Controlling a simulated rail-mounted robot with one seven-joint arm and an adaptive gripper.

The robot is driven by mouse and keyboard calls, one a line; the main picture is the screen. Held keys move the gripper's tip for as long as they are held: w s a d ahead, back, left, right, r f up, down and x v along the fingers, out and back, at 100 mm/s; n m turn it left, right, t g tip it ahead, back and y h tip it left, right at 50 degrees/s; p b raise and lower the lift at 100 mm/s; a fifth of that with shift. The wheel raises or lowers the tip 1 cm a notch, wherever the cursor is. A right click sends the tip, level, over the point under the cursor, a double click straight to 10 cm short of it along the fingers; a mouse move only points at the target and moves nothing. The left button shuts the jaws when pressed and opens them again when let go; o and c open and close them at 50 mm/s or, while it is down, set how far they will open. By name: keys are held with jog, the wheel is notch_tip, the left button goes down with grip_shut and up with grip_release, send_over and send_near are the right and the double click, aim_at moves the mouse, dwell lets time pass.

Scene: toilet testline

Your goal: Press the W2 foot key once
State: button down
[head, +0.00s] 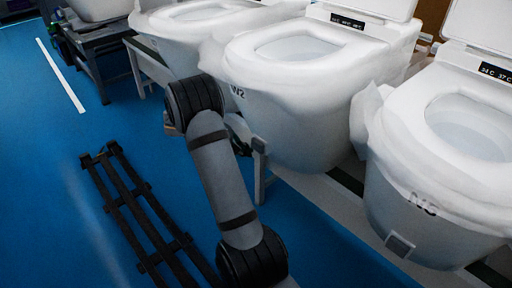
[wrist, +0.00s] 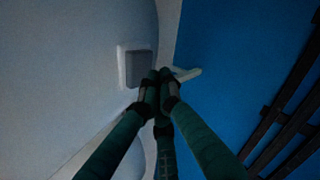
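The W2 toilet (head: 300,95) is white, with its W2 label on the front left of the bowl, partly beside my arm. In the head view its foot key is hidden behind my arm. In the wrist view a grey square key (wrist: 139,68) in a pale frame sits on the white bowl surface. My gripper (wrist: 163,78) has its green and dark fingers drawn together, with nothing seen between them. The fingertips appear just right of the key's lower right edge; I cannot tell whether they touch it. In the head view my gripper is mostly hidden by my arm.
The neighbouring W3 toilet (head: 445,140) stands at the right, with its own grey foot key (head: 399,246) low on the front. Other toilets stand farther back on the left. A dark rail frame (head: 140,205) lies on the blue floor (head: 60,140), which is open at the left.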

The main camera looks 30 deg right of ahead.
jog(key=shift+d, duration=0.1)
dwell(0.3)
jog(key=shift+w+d, duration=0.1)
jog(key=shift+d, duration=0.25)
jog(key=shift+d, duration=0.45)
dwell(0.8)
jog(key=shift+a, duration=0.85)
jog(key=a, duration=0.2)
jog(key=s+a, duration=0.1)
jog(key=a, duration=0.2)
jog(key=shift+d, duration=0.2)
dwell(0.6)
